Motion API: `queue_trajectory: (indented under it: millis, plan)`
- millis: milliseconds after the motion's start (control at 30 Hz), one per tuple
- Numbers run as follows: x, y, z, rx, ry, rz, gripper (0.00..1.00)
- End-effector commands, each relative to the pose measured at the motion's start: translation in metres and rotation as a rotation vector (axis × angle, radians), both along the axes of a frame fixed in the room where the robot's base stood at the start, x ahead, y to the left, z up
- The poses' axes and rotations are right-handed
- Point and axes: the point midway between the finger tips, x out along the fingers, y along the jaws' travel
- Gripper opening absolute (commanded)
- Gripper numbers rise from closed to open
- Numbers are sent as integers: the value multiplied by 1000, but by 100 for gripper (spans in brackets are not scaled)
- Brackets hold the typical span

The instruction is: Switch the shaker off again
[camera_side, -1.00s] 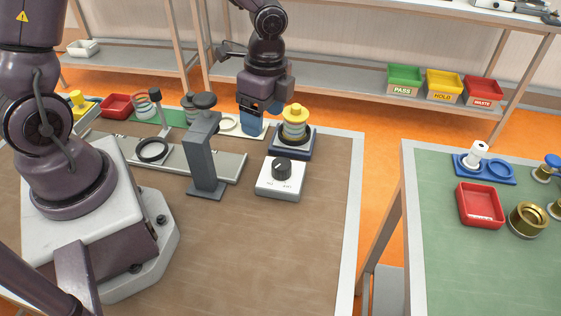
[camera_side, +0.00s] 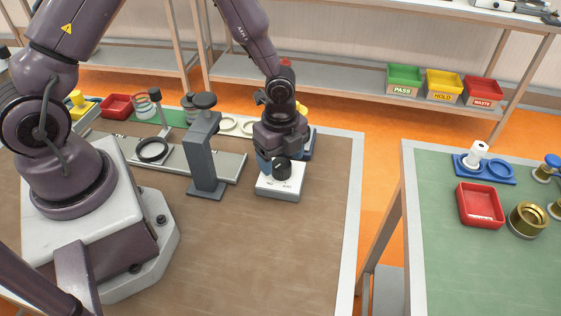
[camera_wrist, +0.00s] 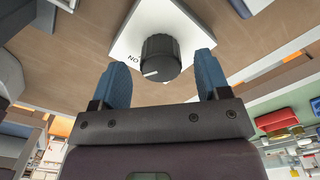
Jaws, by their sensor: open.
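The white control box (camera_side: 281,186) stands on the brown table and carries a black knob (camera_side: 282,169). The wrist view shows the knob (camera_wrist: 160,55) with a white pointer line toward the lower left, near printed letters on the white face. My gripper (camera_side: 274,166) is directly above the box, pointing down. Its blue fingers are open, one on each side of the knob in the wrist view; I cannot tell whether they touch it.
A grey post (camera_side: 205,155) with a dark knob stands left of the box. A long grey plate with a black ring (camera_side: 152,150) lies farther left. Bare brown tabletop lies in front of the box, and the table's pale right edge (camera_side: 350,210) is nearby.

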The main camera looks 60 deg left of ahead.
Motion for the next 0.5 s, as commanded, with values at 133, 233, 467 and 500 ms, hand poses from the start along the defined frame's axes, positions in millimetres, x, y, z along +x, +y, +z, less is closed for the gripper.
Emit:
queue_trajectory:
  millis: [133,233,467,500]
  plan:
    - [0,0,-15,0,0,-1,69]
    - [0,0,-20,0,0,0,69]
    - [0,0,-20,0,-1,1,69]
    - [0,0,-20,0,-1,1,69]
